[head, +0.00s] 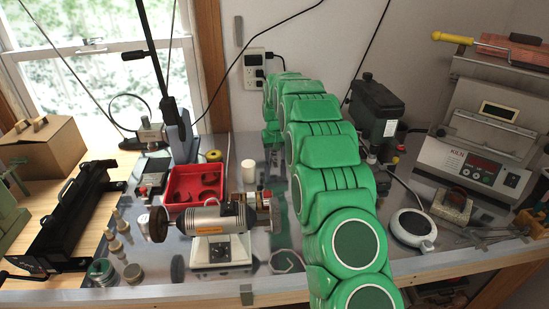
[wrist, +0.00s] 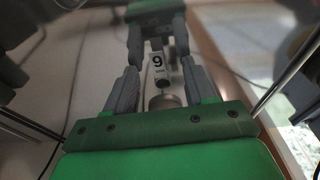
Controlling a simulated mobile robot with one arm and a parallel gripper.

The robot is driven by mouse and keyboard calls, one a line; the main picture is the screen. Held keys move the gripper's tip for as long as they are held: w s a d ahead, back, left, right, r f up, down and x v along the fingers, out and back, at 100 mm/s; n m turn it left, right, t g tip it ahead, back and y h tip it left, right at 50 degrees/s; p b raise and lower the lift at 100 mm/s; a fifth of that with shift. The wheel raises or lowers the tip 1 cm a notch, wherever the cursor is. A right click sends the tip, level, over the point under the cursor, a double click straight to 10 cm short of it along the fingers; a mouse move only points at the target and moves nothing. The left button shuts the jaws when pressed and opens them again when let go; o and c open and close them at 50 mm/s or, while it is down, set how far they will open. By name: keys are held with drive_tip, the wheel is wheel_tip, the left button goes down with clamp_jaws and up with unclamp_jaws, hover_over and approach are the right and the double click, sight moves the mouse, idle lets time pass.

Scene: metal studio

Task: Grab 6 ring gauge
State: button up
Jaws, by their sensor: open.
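In the wrist view a small white tag (wrist: 156,64) carries one dark digit. It reads as 9 in this picture, or as 6 if the view is upside down. A small round metal piece (wrist: 165,101) shows nearer my palm, partly cut off by its edge; I cannot tell whether it is the ring gauge or joined to the tag. My gripper (wrist: 161,66) is open, its grey fingers on either side of the tag, with a gap on both sides. In the head view my green arm reaches to the back of the bench, and I cannot make out the tag there.
A polishing motor (head: 215,220) and a red tray (head: 168,190) stand left of my arm, with a white cylinder (head: 248,171) behind. A black machine (head: 376,108) stands right, with a white round device (head: 412,228) and a kiln (head: 480,150). The metal bench is reflective.

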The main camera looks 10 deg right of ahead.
clamp_jaws()
idle(0.3)
